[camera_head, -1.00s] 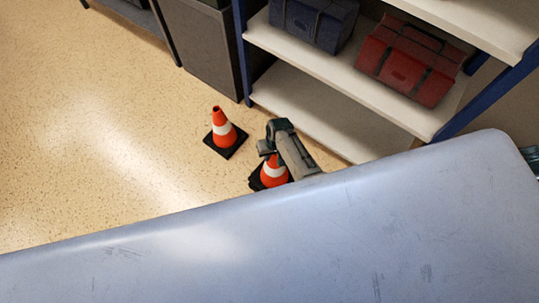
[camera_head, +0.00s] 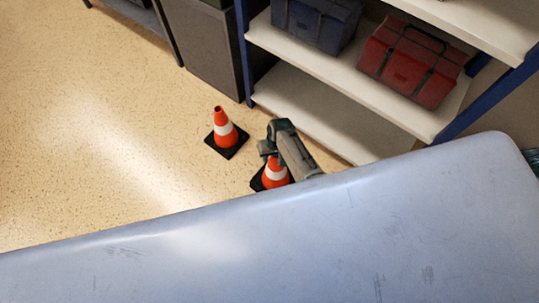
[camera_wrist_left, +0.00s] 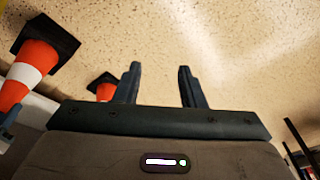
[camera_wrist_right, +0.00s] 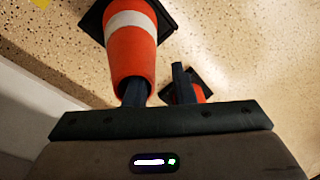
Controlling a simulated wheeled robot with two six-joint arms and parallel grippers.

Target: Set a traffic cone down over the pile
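One orange and white traffic cone (camera_head: 275,172) with a black base is under my right gripper (camera_head: 270,146) and partly hidden in the head view. It looks large in the right wrist view (camera_wrist_right: 130,45), its tip overlapping the left finger of my right gripper (camera_wrist_right: 160,85). The fingers are apart and the cone is not clearly between them. A second cone (camera_head: 225,128) stands upright on the floor to the left. My left gripper (camera_wrist_left: 160,85) is open and empty above the floor; both cones show at its left. No pile can be made out.
A shelf unit (camera_head: 335,108) stands at the back right, with a dark blue toolbox (camera_head: 314,22) and a red toolbox (camera_head: 410,62) on it. A grey cabinet (camera_head: 205,50) is beside it. Open floor (camera_head: 90,130) lies at the left. A small yellow patch (camera_wrist_right: 42,3) shows at a frame edge.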

